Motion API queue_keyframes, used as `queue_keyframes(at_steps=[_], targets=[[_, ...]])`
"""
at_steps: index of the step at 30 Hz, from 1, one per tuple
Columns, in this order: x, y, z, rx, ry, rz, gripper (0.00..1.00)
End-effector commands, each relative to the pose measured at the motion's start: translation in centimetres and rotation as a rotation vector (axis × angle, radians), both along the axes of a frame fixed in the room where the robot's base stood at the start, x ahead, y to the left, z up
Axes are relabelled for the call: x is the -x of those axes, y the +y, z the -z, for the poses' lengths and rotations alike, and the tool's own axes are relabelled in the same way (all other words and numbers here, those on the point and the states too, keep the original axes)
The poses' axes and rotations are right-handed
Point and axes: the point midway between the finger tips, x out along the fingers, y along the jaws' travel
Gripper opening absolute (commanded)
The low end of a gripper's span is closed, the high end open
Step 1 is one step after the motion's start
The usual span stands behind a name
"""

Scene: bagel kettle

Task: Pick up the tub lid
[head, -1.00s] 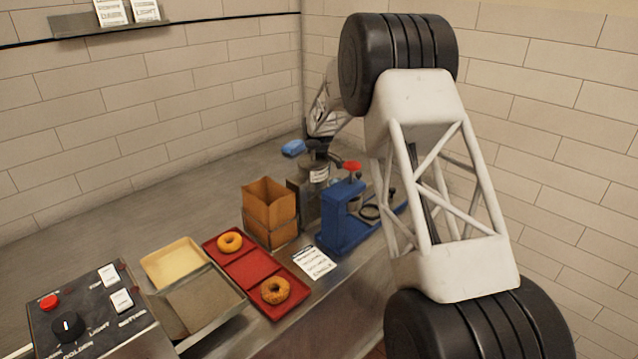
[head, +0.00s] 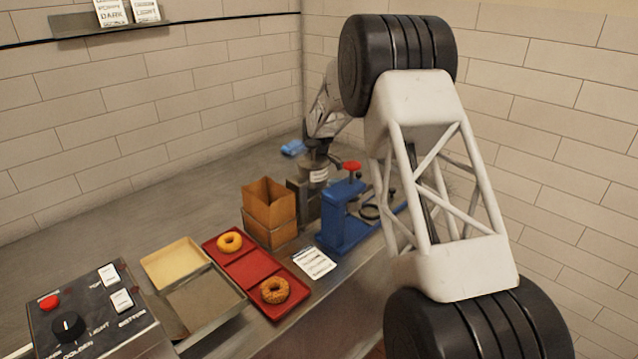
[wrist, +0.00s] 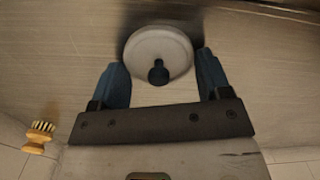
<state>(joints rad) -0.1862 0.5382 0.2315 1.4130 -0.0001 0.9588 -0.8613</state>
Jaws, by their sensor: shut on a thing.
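The tub lid (wrist: 146,45) is a round, pale grey disc with a dark knob, seen from above in the wrist view. My gripper (wrist: 158,60) has its two blue fingers on either side of the lid and is shut on it. I cannot tell whether the lid touches what is beneath it. In the head view my arm reaches down to a grey cylindrical container (head: 319,176) with a white label at the back of the counter. My fingers and the lid are hard to make out there.
A blue press-like device (head: 342,222) with a red knob and a brown box (head: 268,205) stand close by the container. A red tray (head: 246,268) with two bagels lies nearer. A wooden brush (wrist: 38,137) lies at lower left in the wrist view. Tiled walls border the counter.

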Motion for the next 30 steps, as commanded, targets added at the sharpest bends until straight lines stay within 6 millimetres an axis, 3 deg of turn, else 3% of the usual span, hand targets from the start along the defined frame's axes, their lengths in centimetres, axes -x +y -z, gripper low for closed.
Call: queue_keyframes(at_steps=[8,14,30], targets=[[0.0,0.0,-0.1,0.000,0.000,0.000,0.49],[0.0,0.0,-1.4,0.000,-0.001,0.000,0.49],[0.0,0.0,-8.7,0.000,-0.001,0.000,0.49]])
